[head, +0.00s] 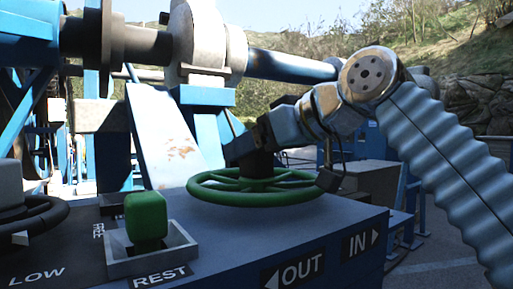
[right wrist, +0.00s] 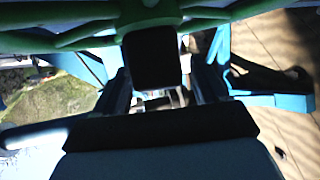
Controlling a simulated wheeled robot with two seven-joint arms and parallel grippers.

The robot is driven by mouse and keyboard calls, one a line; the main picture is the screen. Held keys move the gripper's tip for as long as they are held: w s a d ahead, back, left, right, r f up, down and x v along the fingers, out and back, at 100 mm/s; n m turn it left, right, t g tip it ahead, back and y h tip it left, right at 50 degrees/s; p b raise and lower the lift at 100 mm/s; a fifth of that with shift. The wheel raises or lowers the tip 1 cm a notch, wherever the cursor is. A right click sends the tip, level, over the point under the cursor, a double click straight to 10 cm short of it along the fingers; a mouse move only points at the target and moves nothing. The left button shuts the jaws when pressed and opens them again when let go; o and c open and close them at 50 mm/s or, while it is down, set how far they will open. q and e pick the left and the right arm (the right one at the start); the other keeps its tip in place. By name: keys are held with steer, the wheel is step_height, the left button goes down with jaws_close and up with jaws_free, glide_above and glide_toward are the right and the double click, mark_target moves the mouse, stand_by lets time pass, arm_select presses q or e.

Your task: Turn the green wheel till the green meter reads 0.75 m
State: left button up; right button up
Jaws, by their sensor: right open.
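The green wheel (head: 240,199) lies flat on top of the dark blue console, with spokes running to a black post (head: 257,165) at its middle. My right gripper (head: 246,146) reaches over the wheel from the right, its fingers close to the post. In the right wrist view the green wheel (right wrist: 75,38) crosses the top. A black block (right wrist: 151,55), seemingly the post, stands between the fingers of the open gripper (right wrist: 160,85); whether they touch it, I cannot tell. My left gripper is out of view. I see no green meter.
The console front (head: 320,245) carries OUT and IN labels with arrows. A green block (head: 146,215) stands in a grey socket marked REST. A black wheel (head: 42,217) is at the left. Blue machine frames and a shaft (head: 290,66) stand behind the wheel.

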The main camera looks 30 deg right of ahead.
jaws_close()
stand_by(0.4)
steer(key=shift+r+m+h+p, duration=0.1)
steer(key=shift+m+h+p, duration=0.3)
steer(key=shift+h, duration=0.1)
